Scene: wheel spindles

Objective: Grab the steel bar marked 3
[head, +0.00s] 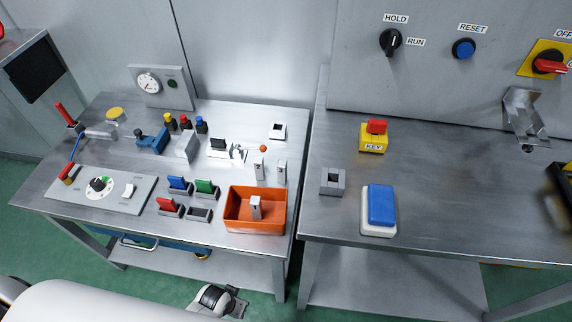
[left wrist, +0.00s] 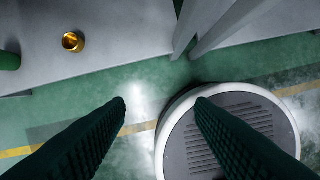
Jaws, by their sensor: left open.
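Several small upright steel bars are in the head view. One steel bar (head: 255,207) stands inside an orange tray (head: 231,224) on the left table. Two more, one steel bar (head: 259,168) with an orange top and another steel bar (head: 282,172), stand behind the tray. Their markings are too small to read, so I cannot tell which is 3. My left gripper (left wrist: 160,102) is open and empty in the left wrist view, with its dark ribbed fingers apart above the green floor. No bar shows between them. My right gripper is not in view.
The left table (head: 250,115) also holds coloured blocks, a dial panel (head: 100,191) and a gauge box (head: 161,87). A gap separates the tables.

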